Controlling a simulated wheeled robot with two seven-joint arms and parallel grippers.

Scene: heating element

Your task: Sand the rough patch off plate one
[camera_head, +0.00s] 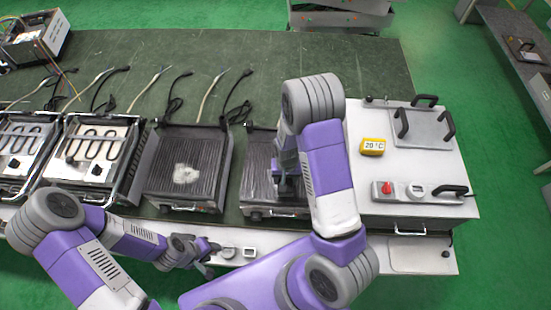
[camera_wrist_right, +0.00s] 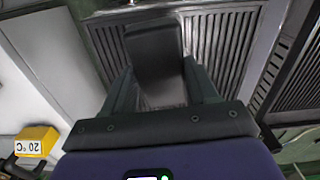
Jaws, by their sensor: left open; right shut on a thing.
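Two dark ribbed grill plates lie side by side on the bench. The left ribbed plate (camera_head: 190,145) has a pale whitish patch (camera_head: 187,173) near its middle. The right ribbed plate (camera_head: 258,165) is partly hidden by my right arm. My right gripper (camera_head: 287,180) is over this right plate, shut on a dark block (camera_wrist_right: 155,50). In the right wrist view the block is just above or on the ribs; contact is unclear. My left gripper (camera_head: 207,249) is open and empty near the bench's front edge.
Plates with exposed coil elements (camera_head: 88,150) stand at the left. Cables lie behind the plates. On the right, a white panel (camera_head: 430,175) carries a yellow 20 °C display (camera_head: 372,146), a red knob (camera_head: 386,188) and black handles.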

